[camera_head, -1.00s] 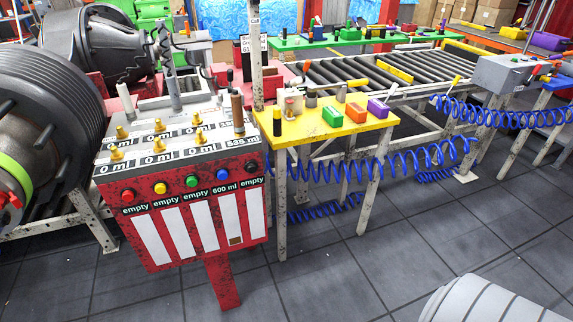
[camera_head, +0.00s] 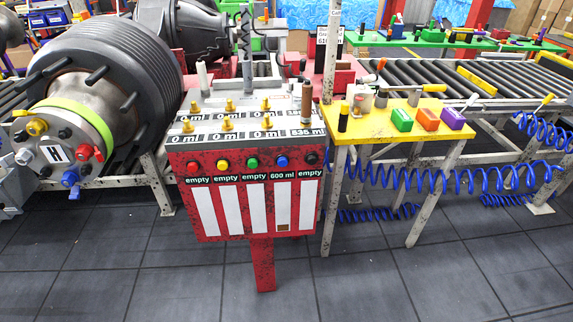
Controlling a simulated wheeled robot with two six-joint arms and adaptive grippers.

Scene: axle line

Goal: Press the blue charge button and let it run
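The blue charge button (camera_head: 282,161) is on the front of the red dispenser station (camera_head: 263,248), in a row with red, yellow, green and black buttons. The label under the blue button reads 600 ml, and the labels under the others read empty. On top, several brass nozzles (camera_head: 229,106) stand by labels reading 0 ml, and a label near the right end reads about 838 ml. A brown cylinder (camera_head: 306,101) stands upright at the top right. Neither of my grippers is in view.
A yellow table (camera_head: 376,129) with green, orange and purple blocks stands right of the station, with blue coiled hoses (camera_head: 450,178) beyond. A large axle hub (camera_head: 75,130) is at the left. The grey floor (camera_head: 400,285) in front is clear.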

